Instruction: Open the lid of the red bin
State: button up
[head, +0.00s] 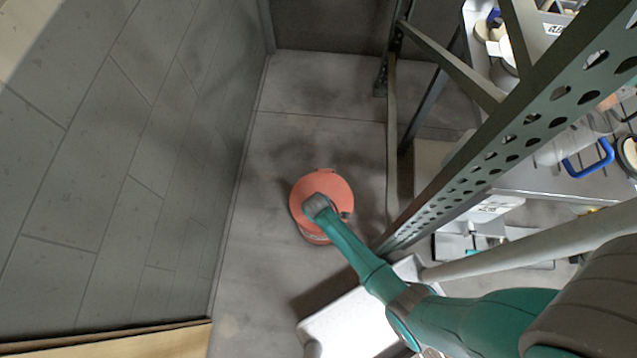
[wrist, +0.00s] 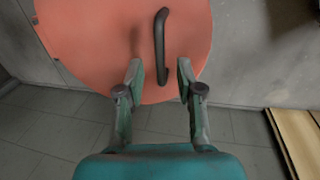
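The red bin (head: 312,237) stands on the floor in the head view, with its round orange-red lid (head: 337,187) lying on top. In the wrist view the lid (wrist: 95,45) fills the upper part, with a dark bar handle (wrist: 161,35) on it. My gripper (wrist: 158,72) is open, one finger on each side of the handle's lower end in the picture. I see a gap on both sides and cannot tell how far above the lid the fingertips are. In the head view my wrist covers part of the lid and hides the fingers.
A grey metal rack (head: 470,165) with loaded shelves stands close on the right of the bin. The floor (head: 320,90) behind the bin is clear up to the back wall.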

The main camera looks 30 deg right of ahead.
jog(key=shift+d+f, duration=0.1)
jog(key=shift+f, duration=0.45)
grip_shut()
jog(key=shift+w+r, duration=0.1)
